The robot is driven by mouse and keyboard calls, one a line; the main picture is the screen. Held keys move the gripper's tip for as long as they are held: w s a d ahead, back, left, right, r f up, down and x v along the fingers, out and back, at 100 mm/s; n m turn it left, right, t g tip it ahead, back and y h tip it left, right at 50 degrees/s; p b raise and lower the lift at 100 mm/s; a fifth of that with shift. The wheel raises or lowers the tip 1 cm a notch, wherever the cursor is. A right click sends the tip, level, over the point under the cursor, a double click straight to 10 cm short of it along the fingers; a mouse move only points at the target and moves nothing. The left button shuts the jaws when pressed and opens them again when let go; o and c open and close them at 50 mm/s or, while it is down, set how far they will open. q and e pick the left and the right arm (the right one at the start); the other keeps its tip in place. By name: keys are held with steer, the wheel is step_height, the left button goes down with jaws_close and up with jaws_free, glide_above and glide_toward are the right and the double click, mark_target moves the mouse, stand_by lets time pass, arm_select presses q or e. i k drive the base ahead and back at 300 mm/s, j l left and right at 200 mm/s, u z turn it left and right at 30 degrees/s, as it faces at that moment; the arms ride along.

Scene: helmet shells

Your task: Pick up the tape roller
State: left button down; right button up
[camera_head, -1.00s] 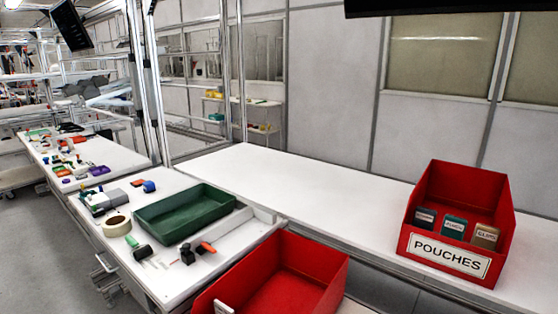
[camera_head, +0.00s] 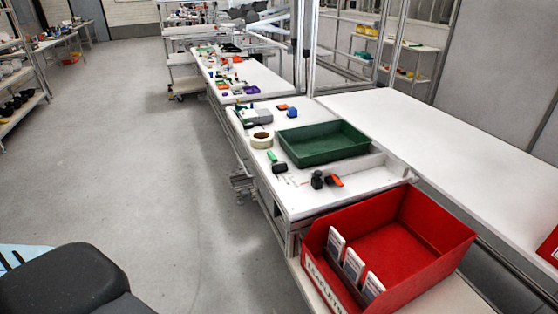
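I cannot tell for certain which item is the tape roller. A cream roll of tape (camera_head: 262,140) lies on the white workbench (camera_head: 305,203), left of the green tray. Just below it is a small tool with a green handle and a black head (camera_head: 278,163). A black item (camera_head: 317,180) and an orange and black item (camera_head: 334,181) lie close together in front of the tray. All are small in the view. Neither of my grippers is in view.
A green tray (camera_head: 322,158) stands on the bench. A red bin (camera_head: 440,230) with white cards stands at its near end. A second bench with small items (camera_head: 240,80) lies beyond. The grey floor (camera_head: 150,150) left of the benches is clear. A dark rounded object (camera_head: 65,282) fills the lower left corner.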

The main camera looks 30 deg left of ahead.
mark_target(281, 167)
steer(key=i+j+z, duration=0.15)
steer(key=j+z, duration=0.2)
steer(key=j, duration=0.7)
steer(key=j+z, duration=0.35)
steer(key=j, duration=0.65)
steer(key=k+j+z, duration=0.15)
steer(key=j+z, duration=0.2)
steer(key=j, duration=0.7)
